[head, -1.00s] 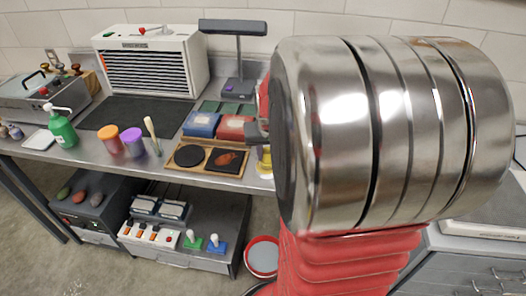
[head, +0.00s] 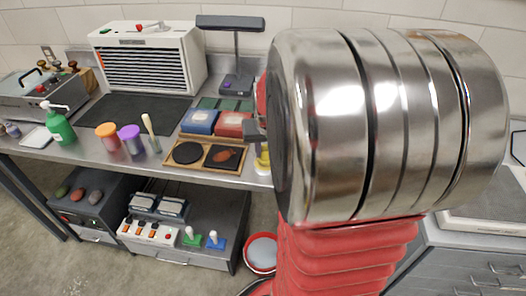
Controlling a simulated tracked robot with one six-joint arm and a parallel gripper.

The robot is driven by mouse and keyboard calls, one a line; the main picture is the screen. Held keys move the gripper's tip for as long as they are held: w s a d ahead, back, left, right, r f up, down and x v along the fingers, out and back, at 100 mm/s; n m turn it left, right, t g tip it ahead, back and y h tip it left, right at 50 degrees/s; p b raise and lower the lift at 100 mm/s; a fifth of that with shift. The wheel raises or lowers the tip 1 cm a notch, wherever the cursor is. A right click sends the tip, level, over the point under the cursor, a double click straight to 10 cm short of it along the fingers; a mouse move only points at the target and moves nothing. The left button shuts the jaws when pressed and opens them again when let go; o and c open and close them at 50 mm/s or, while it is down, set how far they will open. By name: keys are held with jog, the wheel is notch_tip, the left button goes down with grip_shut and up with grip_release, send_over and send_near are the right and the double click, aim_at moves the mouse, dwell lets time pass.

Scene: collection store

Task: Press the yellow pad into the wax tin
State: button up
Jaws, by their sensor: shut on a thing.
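My gripper (head: 256,133) shows only in part at the left edge of my large metal arm link, above the front edge of the bench. It is shut on the yellow pad (head: 263,159), which hangs below it, partly hidden by my arm. The pad is to the right of a wooden tray (head: 203,168). The tray holds a round black dish (head: 187,153) and a square black plate with an orange-red patch (head: 226,156). I cannot tell for sure which thing is the wax tin; the round black dish may be it.
Blue (head: 199,122) and red (head: 232,125) boxes stand behind the tray. Orange (head: 107,136) and purple (head: 132,140) jars, a brush (head: 150,131) and a green bottle (head: 60,128) stand left. Green (head: 192,238) and blue (head: 215,241) pads sit on the lower shelf. My arm hides the right side.

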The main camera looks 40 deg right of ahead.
jog(key=shift+f, duration=0.45)
dwell(1.6)
jog(key=shift+r, duration=3.6)
